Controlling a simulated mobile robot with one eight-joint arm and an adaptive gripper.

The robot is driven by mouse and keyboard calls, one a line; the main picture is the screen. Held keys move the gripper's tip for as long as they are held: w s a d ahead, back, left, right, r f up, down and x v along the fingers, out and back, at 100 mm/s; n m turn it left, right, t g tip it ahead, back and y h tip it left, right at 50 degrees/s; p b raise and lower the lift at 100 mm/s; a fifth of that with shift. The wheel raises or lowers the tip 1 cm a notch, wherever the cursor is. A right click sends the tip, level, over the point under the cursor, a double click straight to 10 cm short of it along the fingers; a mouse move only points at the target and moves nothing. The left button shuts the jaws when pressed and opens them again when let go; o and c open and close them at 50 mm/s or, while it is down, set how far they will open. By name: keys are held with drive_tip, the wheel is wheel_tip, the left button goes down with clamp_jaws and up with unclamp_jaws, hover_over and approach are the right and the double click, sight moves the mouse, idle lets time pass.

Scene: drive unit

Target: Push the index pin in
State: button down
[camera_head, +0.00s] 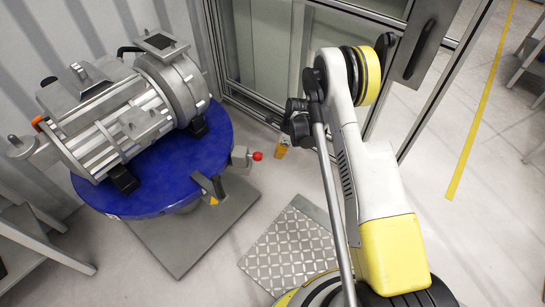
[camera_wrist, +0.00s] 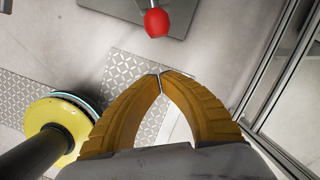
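The index pin shows as a red ball knob (camera_head: 257,156) on a grey block (camera_head: 240,157) at the right edge of the blue round turntable (camera_head: 160,185). The knob lies straight ahead of the fingertips with a clear gap.
A grey drive unit (camera_head: 120,110) lies on the turntable. A small lever bracket (camera_head: 210,187) stands at its front edge. A grey base plate (camera_head: 195,235) and a tread plate (camera_head: 293,250) lie on the floor. Glass framed panels (camera_head: 275,50) stand behind my gripper.

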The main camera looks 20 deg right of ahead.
drive_tip(key=p+v, duration=0.1)
drive_tip(key=v, duration=0.4)
drive_tip(key=shift+d+r+p, duration=0.1)
drive_tip(key=shift+r+p, duration=0.25)
drive_tip(key=s+a+r+n+t, duration=0.1)
drive_tip(key=s+r+n, duration=0.25)
drive_tip(key=r, duration=0.65)
drive_tip(key=s+r+n+t+h, duration=0.15)
drive_tip(key=r+n, duration=0.25)
drive_tip(key=r, duration=0.6)
drive_tip(key=s+a+r+n, duration=0.1)
drive_tip(key=s+r+n, duration=0.25)
drive_tip(key=r, duration=0.65)
drive_tip(key=s+r+n+t, duration=0.1)
drive_tip(key=s+r+n, duration=0.1)
drive_tip(key=s+n, duration=0.2)
drive_tip(key=s+r+n+t, duration=0.1)
drive_tip(key=s+n, duration=0.3)
drive_tip(key=s, duration=0.6)
drive_tip(key=s+r+n+t+h, duration=0.1)
drive_tip(key=s+r+n, duration=0.2)
drive_tip(key=s, duration=0.4)
drive_tip(key=shift+a+r+n, duration=0.2)
drive_tip(key=shift+r+n, duration=0.15)
drive_tip(key=shift+n, duration=0.05)
